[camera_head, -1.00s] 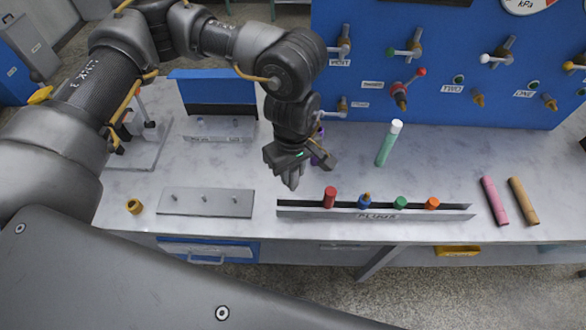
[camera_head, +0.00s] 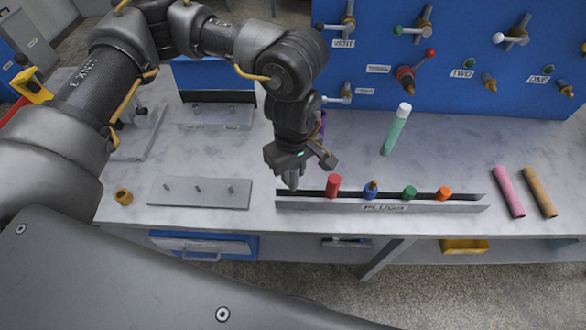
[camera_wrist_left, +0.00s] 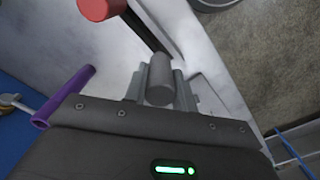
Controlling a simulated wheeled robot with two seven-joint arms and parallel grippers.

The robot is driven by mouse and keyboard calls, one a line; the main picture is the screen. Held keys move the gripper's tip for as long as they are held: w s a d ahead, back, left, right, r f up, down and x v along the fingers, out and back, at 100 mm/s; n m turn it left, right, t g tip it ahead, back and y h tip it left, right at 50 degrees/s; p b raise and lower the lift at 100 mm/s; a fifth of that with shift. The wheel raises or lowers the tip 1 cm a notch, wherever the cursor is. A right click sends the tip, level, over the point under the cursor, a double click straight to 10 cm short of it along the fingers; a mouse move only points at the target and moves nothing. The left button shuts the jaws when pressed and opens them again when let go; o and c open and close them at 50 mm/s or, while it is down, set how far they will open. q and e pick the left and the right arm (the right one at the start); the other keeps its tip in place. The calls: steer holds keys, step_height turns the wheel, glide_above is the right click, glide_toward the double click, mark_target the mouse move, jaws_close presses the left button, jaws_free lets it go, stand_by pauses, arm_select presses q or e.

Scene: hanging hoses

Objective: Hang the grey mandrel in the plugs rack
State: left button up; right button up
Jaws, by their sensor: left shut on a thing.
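The plugs rack (camera_head: 440,206) is a long, narrow metal trough labelled PLUGS near the bench's front edge. It holds a red plug (camera_head: 333,186), a blue one (camera_head: 371,190), a green one (camera_head: 409,193) and an orange one (camera_head: 444,194). My left gripper (camera_head: 296,172) points down over the rack's left end, left of the red plug. It is shut on the grey mandrel, a short cylinder showing between the fingers in the left wrist view (camera_wrist_left: 160,82). The fingers partly hide it in the head view. I cannot tell whether it touches the rack. My right gripper is not in view.
A flat plate with pegs (camera_head: 200,192) and a brass ring (camera_head: 124,198) lie left of the rack. Pink (camera_head: 509,191) and tan (camera_head: 533,192) tubes lie to the right. A blue valve panel (camera_head: 440,60) closes off the back.

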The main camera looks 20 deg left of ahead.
mark_target(293, 181)
arm_select(q)
steer(key=shift+b, duration=0.75)
stand_by(1.7)
steer(key=shift+f+b, duration=2.15)
steer(key=shift+b, duration=0.05)
steer(key=o, duration=1.1)
steer(key=shift+r, duration=0.1)
step_height(293, 181, up, 9)
steer(key=shift+r+b, duration=0.2)
steer(key=shift+b, duration=0.25)
steer(key=shift+r, duration=0.7)
